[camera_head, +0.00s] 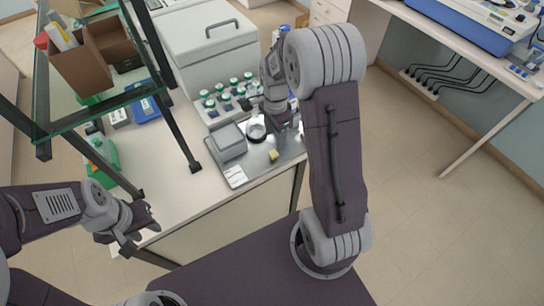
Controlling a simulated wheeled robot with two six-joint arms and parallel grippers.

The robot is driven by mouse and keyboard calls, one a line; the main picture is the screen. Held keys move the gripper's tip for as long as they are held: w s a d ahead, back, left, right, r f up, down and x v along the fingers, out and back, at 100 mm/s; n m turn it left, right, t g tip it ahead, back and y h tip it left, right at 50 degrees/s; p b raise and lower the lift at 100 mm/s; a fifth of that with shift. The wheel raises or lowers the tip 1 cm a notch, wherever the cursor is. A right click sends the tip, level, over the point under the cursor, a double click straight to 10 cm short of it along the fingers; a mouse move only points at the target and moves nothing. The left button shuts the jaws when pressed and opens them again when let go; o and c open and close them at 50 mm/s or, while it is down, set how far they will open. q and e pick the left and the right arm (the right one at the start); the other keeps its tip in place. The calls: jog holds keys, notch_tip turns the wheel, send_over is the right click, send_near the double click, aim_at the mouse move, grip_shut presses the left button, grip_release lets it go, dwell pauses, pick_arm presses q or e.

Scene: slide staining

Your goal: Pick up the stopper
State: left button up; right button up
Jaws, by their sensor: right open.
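I cannot pick out the stopper for certain. A small yellow piece (273,155) lies on the metal tray (262,168), and a small round glass item with a dark ring (256,131) stands behind it. My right gripper (277,134) points down over the tray, just right of the round glass item and above the yellow piece. It is open; my own arm hides part of this area. My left gripper (138,233) is open and empty, off the front left edge of the bench, well away from the tray.
A grey box (230,141) stands on the tray's left. A rack of green-capped bottles (229,95) stands behind, before a large white machine (208,45). A glass shelf (100,113) on dark posts bounds the left. A green bottle (104,160) stands below it.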

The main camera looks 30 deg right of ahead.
aim_at(273, 153)
jog(key=shift+s+a+f, duration=0.1)
jog(key=shift+a+f, duration=0.1)
jog(key=shift+f, duration=0.4)
jog(key=shift+s+a+f, duration=0.1)
jog(key=shift+a+f, duration=0.1)
jog(key=shift+f, duration=0.4)
jog(key=shift+a+f, duration=0.3)
jog(key=shift+f, duration=0.1)
jog(key=f, duration=0.2)
jog(key=d+f+p, duration=0.1)
jog(key=f, duration=0.2)
jog(key=shift+w, duration=0.15)
jog(key=shift+a+f, duration=0.1)
jog(key=shift+f, duration=0.05)
jog(key=shift+a, duration=0.1)
grip_shut()
